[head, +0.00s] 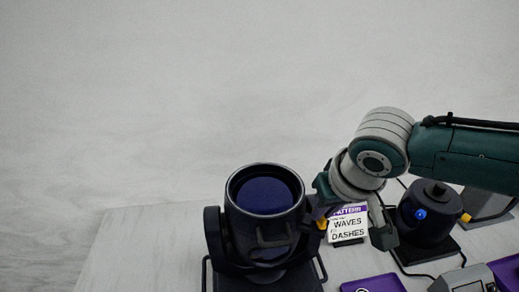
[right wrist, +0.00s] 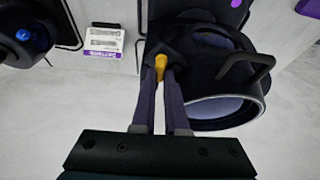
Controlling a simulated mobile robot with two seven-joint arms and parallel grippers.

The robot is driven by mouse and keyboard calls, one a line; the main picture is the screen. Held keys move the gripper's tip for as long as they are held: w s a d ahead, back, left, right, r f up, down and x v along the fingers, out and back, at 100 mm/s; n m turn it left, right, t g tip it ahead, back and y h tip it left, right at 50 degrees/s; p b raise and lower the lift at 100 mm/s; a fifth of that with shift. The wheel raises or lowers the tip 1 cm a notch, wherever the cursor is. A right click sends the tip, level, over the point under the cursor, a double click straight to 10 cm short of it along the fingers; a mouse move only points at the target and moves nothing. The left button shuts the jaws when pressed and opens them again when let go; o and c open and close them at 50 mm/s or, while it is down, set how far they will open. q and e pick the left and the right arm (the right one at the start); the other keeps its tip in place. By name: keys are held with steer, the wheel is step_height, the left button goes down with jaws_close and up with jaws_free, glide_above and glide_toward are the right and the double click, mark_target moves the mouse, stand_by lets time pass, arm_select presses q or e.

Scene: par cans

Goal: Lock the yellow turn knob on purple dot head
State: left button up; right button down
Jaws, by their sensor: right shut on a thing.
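The dark stage-light head (head: 265,222) stands in its yoke on the pale table, its round opening facing up. It fills the upper right of the right wrist view (right wrist: 215,75), where a purple dot (right wrist: 236,3) shows at the top edge. The small yellow turn knob (right wrist: 160,62) is on the yoke side beside the head; a bit of it shows in the head view (head: 321,224). My right gripper (right wrist: 161,76) is shut on the yellow knob, one finger on each side. The knob's far side is hidden. My left gripper is not in view.
A second dark light (head: 430,208) with a blue dot (head: 421,214) stands to the right, partly behind my right arm. A purple tray (head: 374,284) and a grey box (head: 464,280) are in front. The left of the table is clear.

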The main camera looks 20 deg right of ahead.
steer(key=n+y, duration=0.1)
steer(key=n, duration=0.1)
steer(key=shift+d+n, duration=0.1)
steer(key=shift+n, duration=0.3)
steer(key=shift+f+n+y, duration=0.1)
steer(key=shift+n+y, duration=0.3)
steer(key=shift+n, duration=0.5)
steer(key=n+y+b, duration=0.1)
steer(key=n+b, duration=0.1)
steer(key=n, duration=0.1)
steer(key=shift+d+f+b, duration=0.1)
steer(key=shift+b, duration=0.2)
steer(key=shift+n+g+y+b, duration=0.5)
steer(key=shift+n+b, duration=0.5)
steer(key=shift+n, duration=0.5)
steer(key=c, duration=0.9)
jaws_free()
steer(key=shift+c, duration=0.2)
steer(key=shift+r, duration=0.2)
